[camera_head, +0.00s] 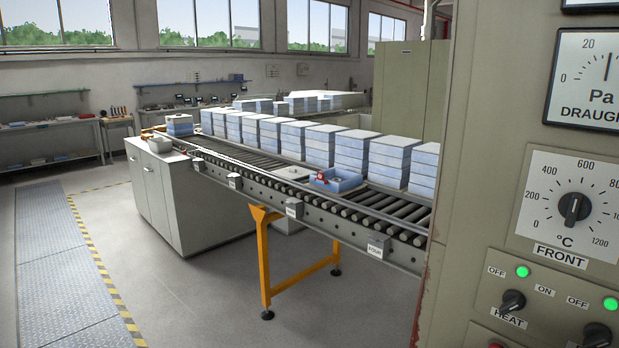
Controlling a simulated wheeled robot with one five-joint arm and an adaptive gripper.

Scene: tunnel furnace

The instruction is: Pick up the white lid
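A pale, flat, plate-like piece (292,172) lies on the roller conveyor, just left of an open blue tray (345,185). It may be the white lid, but it is too small to be sure. The open tray holds a small red item (321,177) and some pale contents. Several stacks of pale blue boxes with whitish tops (325,129) stand in a row along the far side of the conveyor. My gripper is not in view.
The roller conveyor (376,205) stands on an orange leg (264,255). A large control panel (545,200) blocks the right side. The floor at front left is clear.

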